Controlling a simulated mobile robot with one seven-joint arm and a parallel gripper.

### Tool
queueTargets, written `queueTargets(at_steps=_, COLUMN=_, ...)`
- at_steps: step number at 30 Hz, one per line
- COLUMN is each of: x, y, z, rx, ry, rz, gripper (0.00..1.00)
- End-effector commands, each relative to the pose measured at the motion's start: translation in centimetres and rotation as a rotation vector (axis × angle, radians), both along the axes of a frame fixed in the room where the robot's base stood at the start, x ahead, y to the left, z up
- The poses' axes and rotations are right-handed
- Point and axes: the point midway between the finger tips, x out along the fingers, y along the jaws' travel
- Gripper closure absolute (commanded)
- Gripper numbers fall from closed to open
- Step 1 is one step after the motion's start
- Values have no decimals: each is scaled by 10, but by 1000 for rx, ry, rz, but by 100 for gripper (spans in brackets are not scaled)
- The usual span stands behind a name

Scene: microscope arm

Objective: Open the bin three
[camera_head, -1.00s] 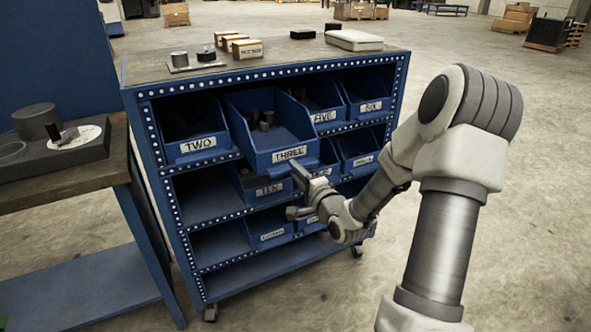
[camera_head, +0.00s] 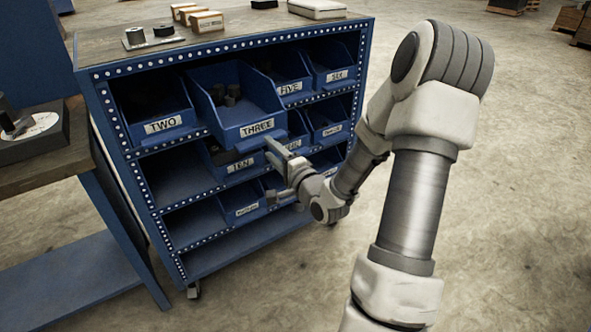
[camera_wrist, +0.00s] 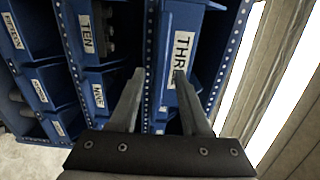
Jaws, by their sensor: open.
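Bin three (camera_head: 236,112) is a blue open-topped bin labelled THREE in the top row of the cart. It juts out past the bins beside it and holds a few small dark parts. My gripper (camera_head: 272,174) is open and empty, just below and right of the bin's front. In the wrist view, bin three (camera_wrist: 181,25) lies beyond my open gripper (camera_wrist: 159,82), with the right fingertip near its label. I cannot tell whether that finger touches the bin.
The blue cart (camera_head: 120,135) holds several other labelled bins, including TWO (camera_head: 165,127) and TEN (camera_head: 238,168). Small boxes and parts stand on its top. A workbench (camera_head: 50,165) stands at the left.

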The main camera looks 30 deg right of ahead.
Motion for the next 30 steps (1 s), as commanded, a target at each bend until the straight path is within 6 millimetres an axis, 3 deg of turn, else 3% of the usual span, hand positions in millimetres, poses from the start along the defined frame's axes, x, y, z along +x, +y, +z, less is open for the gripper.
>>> queueTargets(at_steps=9, x=-82, y=-4, z=2, rx=3, ry=2, rz=-5, gripper=52)
queueTargets(at_steps=30, x=-131, y=-5, z=3, rx=2, ry=2, rz=-1, gripper=52)
